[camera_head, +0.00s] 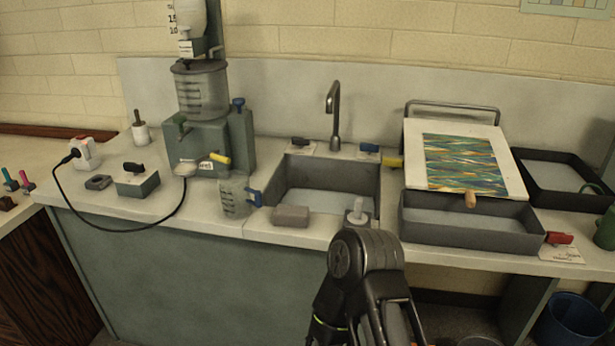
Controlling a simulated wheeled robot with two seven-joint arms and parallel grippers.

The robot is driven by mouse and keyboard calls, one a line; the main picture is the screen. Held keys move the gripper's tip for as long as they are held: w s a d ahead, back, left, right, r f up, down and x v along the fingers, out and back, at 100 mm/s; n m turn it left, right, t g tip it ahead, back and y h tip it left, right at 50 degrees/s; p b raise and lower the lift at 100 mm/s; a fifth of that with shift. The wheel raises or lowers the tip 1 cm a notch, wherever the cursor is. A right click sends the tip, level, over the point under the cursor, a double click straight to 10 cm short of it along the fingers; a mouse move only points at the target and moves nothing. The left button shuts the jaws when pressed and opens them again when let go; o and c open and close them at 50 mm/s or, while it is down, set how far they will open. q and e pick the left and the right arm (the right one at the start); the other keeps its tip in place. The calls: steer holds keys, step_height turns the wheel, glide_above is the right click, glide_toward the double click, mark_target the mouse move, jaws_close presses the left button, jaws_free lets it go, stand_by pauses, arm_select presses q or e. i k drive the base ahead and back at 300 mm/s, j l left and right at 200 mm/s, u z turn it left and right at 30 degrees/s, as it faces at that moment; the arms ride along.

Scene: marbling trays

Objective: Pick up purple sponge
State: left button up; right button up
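The sponge appears as a small dull grey-mauve block (291,216). It lies flat on the front edge of the counter, just in front of the sink (325,204). No other block there looks more purple. One dark arm of mine rises from the bottom middle, to the right of the sponge and apart from it. No gripper fingertips of mine can be made out, and nothing is seen touching the sponge.
A clear measuring jug (234,197) with a blue clamp stands left of the sponge. A grey tray (470,222) bearing a tilted board with a marbled sheet (465,163) stands farther right. A black cable loops at left.

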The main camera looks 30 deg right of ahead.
mark_target(292, 217)
steer(key=z, duration=1.1)
